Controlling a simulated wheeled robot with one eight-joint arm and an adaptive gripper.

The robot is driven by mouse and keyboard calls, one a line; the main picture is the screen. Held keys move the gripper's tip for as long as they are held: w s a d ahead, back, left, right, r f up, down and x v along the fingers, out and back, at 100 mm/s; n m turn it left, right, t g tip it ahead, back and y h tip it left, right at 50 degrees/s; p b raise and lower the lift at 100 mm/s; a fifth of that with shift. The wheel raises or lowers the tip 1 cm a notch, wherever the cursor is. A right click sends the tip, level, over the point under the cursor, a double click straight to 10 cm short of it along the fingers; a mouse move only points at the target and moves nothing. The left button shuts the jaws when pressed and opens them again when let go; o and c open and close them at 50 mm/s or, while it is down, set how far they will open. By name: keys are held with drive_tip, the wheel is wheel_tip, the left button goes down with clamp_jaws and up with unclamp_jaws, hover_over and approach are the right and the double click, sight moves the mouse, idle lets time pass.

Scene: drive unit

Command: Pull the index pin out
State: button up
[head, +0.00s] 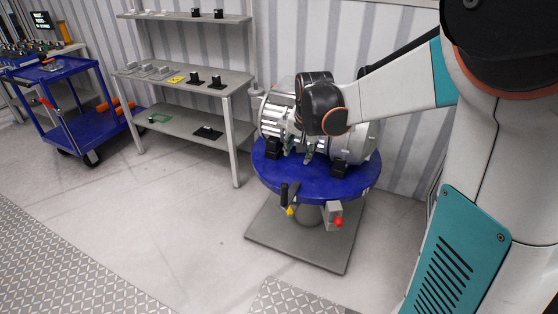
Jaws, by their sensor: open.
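The drive unit (352,143), a grey ribbed motor and housing, sits on a round blue turntable (328,189) on a pedestal. Below the turntable's front edge are a black upright handle (284,195), a small yellow part (291,211) and a grey box (333,210) with a red knob (339,222). I cannot tell for sure which of these small parts is the index pin. My gripper (299,150) points down in front of the drive unit, above the turntable. Its fingers are apart with nothing seen between them. My wrist hides part of the unit.
A grey shelf rack (187,82) with small black parts stands left of the turntable. A blue cart (62,80) is at the far left. The pedestal's square base plate (297,248) lies on the floor. The floor in front and to the left is clear.

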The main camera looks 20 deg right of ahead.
drive_tip(key=w+d+f+m+g, duration=0.1)
drive_tip(key=w+d+f+m, duration=0.15)
drive_tip(key=d+f, duration=0.4)
drive_tip(key=w+d+f+m+g, duration=0.1)
drive_tip(key=d+f+m, duration=0.3)
drive_tip(key=d+f, duration=0.25)
drive_tip(key=m+g+y+p, duration=0.1)
drive_tip(key=m+g+p, duration=0.1)
drive_tip(key=m, duration=0.4)
approach(339, 219)
wheel_tip(339, 219, down, 10)
drive_tip(key=b, duration=0.5)
drive_tip(key=shift+w+r, duration=0.15)
drive_tip(key=shift+w, duration=0.05)
